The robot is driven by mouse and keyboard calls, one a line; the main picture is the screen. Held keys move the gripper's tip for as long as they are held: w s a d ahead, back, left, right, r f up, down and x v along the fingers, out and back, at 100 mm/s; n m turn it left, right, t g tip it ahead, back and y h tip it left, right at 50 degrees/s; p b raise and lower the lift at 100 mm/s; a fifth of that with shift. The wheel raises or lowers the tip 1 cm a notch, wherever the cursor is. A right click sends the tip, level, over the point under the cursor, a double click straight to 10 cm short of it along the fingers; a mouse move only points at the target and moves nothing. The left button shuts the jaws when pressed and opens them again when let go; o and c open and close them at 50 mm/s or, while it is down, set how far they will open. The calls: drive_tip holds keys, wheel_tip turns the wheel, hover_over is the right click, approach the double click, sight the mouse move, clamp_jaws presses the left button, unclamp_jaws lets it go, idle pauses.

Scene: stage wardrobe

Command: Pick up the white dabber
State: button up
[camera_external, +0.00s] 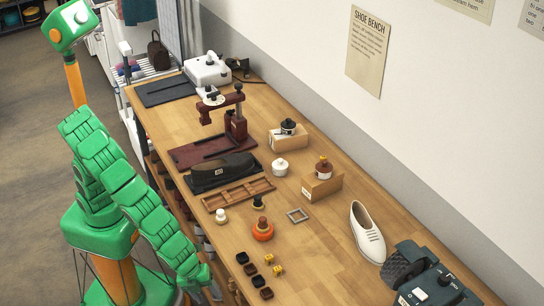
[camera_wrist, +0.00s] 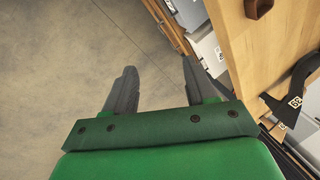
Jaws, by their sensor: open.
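The white dabber (camera_external: 221,216), which I take to be the small white-topped piece on a brownish base, stands upright near the bench's front edge. It sits just below the wooden divided tray. My gripper (camera_external: 213,292) is low at the bottom of the external view, in front of the bench edge and well apart from the dabber. In the wrist view my gripper (camera_wrist: 160,67) has its two grey fingers spread with nothing between them, over bare floor. I cannot see the dabber in the wrist view.
A dark dabber (camera_external: 258,202) and an orange piece with a brown knob (camera_external: 263,231) stand right of it. Several small dark trays (camera_external: 251,269) lie nearer the front. The wooden tray (camera_external: 236,194) and a white lidded jar (camera_external: 280,167) are behind.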

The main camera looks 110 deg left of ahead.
drive_tip(key=s+a+r+m+g+y, duration=0.1)
drive_tip(key=s+a+y, duration=0.2)
drive_tip(key=a, duration=0.5)
drive_tip(key=s+a+r+m+g+y, duration=0.1)
drive_tip(key=s+a+m+g+y, duration=0.2)
drive_tip(key=a, duration=0.5)
drive_tip(key=s+a+r+y, duration=0.3)
drive_tip(key=a+r+y, duration=0.4)
drive_tip(key=a+r, duration=0.4)
approach(219, 213)
drive_tip(key=x, duration=0.3)
drive_tip(key=shift+w+r, duration=0.15)
drive_tip(key=shift+r, duration=0.1)
drive_tip(key=shift+a+f, duration=0.15)
drive_tip(key=shift+f, duration=0.3)
drive_tip(key=shift+a+f, duration=0.15)
drive_tip(key=shift+a, duration=0.15)
drive_tip(key=shift+x, duration=3.5)
clamp_jaws()
